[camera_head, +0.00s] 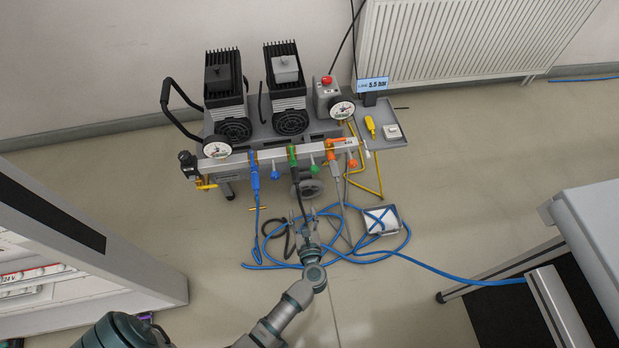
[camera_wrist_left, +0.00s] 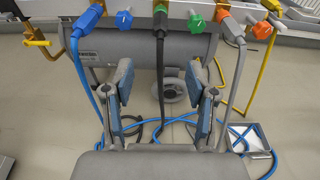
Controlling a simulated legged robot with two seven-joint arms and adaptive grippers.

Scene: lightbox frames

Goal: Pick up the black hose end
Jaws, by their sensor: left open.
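The black hose (camera_head: 298,190) hangs from a green fitting (camera_head: 292,150) on the compressor's front rail. In the left wrist view its upper end (camera_wrist_left: 160,24) shows as a dark plug at the rail, and the hose (camera_wrist_left: 161,85) runs straight down. A dark loop (camera_head: 274,240) lies on the floor left of my gripper. My left gripper (camera_head: 302,215) is open below the rail. In the left wrist view its two fingers (camera_wrist_left: 160,76) stand apart on either side of the hanging hose; I cannot tell their depth relative to it. My right gripper is not in view.
A blue hose (camera_head: 390,257) coils on the floor around my gripper. Blue (camera_head: 254,172) and orange (camera_head: 334,160) connectors flank the green fitting. A cabinet (camera_head: 60,250) stands left and a bench (camera_head: 590,225) right.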

